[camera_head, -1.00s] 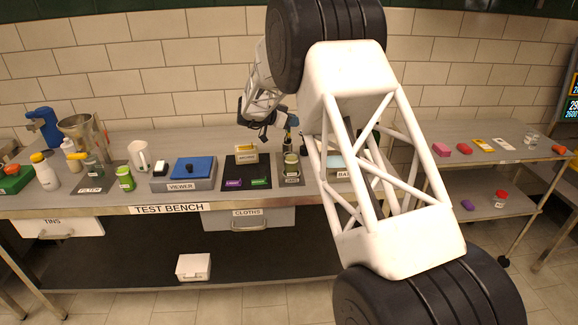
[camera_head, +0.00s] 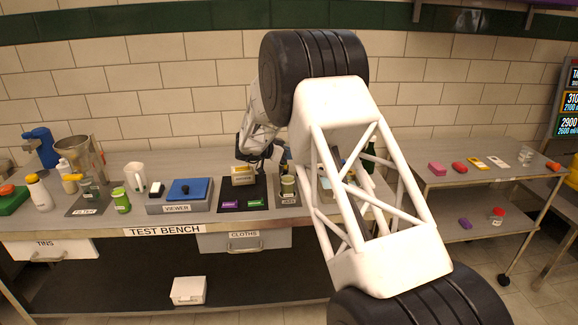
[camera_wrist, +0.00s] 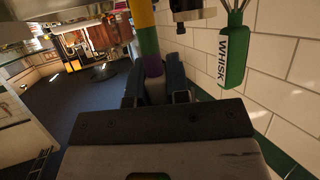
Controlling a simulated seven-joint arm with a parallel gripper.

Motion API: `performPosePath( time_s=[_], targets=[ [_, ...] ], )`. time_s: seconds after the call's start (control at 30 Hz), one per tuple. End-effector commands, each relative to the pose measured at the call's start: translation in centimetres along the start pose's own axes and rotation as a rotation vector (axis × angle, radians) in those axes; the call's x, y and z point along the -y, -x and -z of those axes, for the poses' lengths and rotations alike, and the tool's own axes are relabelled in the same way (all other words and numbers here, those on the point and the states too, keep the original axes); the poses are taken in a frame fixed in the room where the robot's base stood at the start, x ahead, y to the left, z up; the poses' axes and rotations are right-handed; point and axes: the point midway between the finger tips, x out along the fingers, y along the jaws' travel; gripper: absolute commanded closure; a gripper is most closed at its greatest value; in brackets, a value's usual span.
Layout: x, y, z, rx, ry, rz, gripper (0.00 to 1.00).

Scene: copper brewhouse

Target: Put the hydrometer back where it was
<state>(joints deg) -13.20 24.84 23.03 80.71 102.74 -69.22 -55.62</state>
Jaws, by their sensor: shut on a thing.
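The hydrometer is a slim upright rod with yellow, green and purple bands (camera_wrist: 148,40) in the wrist view. Its lower end sits between the fingers of my gripper (camera_wrist: 158,88), which is shut on it. My arm hides part of the bench to the right, and the rod's lower tip is hidden by the fingers.
A cream block (camera_head: 243,174) stands on a black mat (camera_head: 228,190) with purple and green pieces. The blue-topped viewer (camera_head: 180,207) is left of it. A green holder marked WHISK (camera_wrist: 234,50) is at the wall, right of the rod. A dark green bottle (camera_head: 369,154) stands beyond my arm.

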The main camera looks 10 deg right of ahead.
Motion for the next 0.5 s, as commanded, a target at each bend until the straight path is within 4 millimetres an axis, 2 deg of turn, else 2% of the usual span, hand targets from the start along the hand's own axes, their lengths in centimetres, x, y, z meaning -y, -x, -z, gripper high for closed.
performPosePath(
  time_s=[0.27,0.5],
  targets=[
    [0.0,-0.2,-0.5,0.0,0.001,0.0,1.0],
    [0.0,-1.2,-3.0,0.0,0.001,-0.001,1.0]
  ],
)
